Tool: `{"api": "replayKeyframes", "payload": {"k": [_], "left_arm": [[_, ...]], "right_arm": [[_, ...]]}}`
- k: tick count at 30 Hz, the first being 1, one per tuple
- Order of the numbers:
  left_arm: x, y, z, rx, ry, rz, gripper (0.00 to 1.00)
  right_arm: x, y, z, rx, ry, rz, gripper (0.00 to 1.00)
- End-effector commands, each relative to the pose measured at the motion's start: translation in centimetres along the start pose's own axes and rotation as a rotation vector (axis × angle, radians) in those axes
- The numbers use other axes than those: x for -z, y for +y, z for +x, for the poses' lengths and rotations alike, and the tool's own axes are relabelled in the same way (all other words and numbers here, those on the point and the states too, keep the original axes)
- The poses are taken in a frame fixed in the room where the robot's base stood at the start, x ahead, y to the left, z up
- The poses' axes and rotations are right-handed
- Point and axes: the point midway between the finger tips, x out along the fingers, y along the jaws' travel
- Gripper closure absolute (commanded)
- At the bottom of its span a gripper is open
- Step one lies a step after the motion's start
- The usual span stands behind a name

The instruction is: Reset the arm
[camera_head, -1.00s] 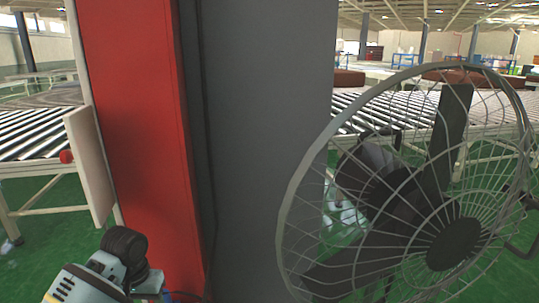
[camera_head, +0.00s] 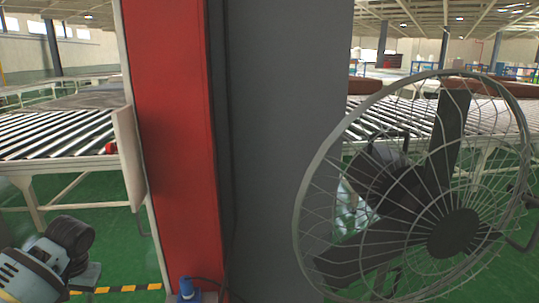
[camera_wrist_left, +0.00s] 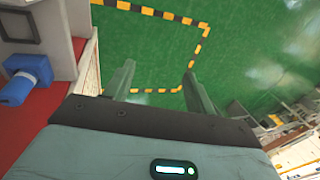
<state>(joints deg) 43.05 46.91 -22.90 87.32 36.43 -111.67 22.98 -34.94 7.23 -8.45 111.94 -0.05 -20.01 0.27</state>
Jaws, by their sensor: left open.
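My left gripper (camera_wrist_left: 160,85) shows in the left wrist view. Its two fingers stand well apart over the green floor, with nothing between them. Part of my left arm (camera_head: 38,265) shows at the lower left of the head view, left of the red panel; its fingertips cannot be made out there. My right arm and gripper are not in view.
A red panel (camera_head: 172,140) and grey pillar (camera_head: 285,140) fill the middle. A large caged fan (camera_head: 453,233) stands at right. Roller conveyors (camera_head: 55,135) lie behind. A blue fitting (camera_wrist_left: 25,80) shows beside the gripper. Open green floor (camera_wrist_left: 250,50) carries yellow-black tape.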

Motion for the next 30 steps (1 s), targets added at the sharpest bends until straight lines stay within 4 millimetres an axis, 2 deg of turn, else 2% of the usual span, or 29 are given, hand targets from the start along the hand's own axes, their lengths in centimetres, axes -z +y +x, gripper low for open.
{"api": "replayKeyframes", "payload": {"k": [1, 3, 6, 7, 9, 14, 20, 24, 30], "left_arm": [[0.0, -1.9, -0.1, 0.029, 0.001, -0.020, 0.45], [-0.1, -4.3, -0.4, 0.063, 0.002, -0.045, 0.45], [-0.4, -7.4, -0.9, 0.110, 0.004, -0.079, 0.45], [-0.5, -7.7, -0.6, 0.118, 0.006, -0.076, 0.45], [-0.6, -6.7, 1.2, 0.117, 0.036, -0.039, 0.45], [-0.9, -5.8, 4.4, 0.131, 0.111, 0.032, 0.45], [-2.2, -4.1, 9.0, 0.143, 0.228, 0.167, 0.45], [-4.1, -2.3, 12.7, 0.144, 0.338, 0.307, 0.45], [-8.2, 0.7, 16.5, 0.117, 0.503, 0.534, 0.45]], "right_arm": [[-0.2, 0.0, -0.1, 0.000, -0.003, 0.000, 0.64], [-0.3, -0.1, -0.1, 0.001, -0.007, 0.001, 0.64], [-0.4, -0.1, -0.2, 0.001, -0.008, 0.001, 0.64], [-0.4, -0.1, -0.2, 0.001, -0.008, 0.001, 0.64], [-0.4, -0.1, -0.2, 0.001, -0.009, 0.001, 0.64], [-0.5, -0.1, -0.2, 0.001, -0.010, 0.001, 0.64], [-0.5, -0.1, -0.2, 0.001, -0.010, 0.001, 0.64], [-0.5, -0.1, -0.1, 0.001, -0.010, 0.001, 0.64], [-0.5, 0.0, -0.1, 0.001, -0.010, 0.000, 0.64]]}}
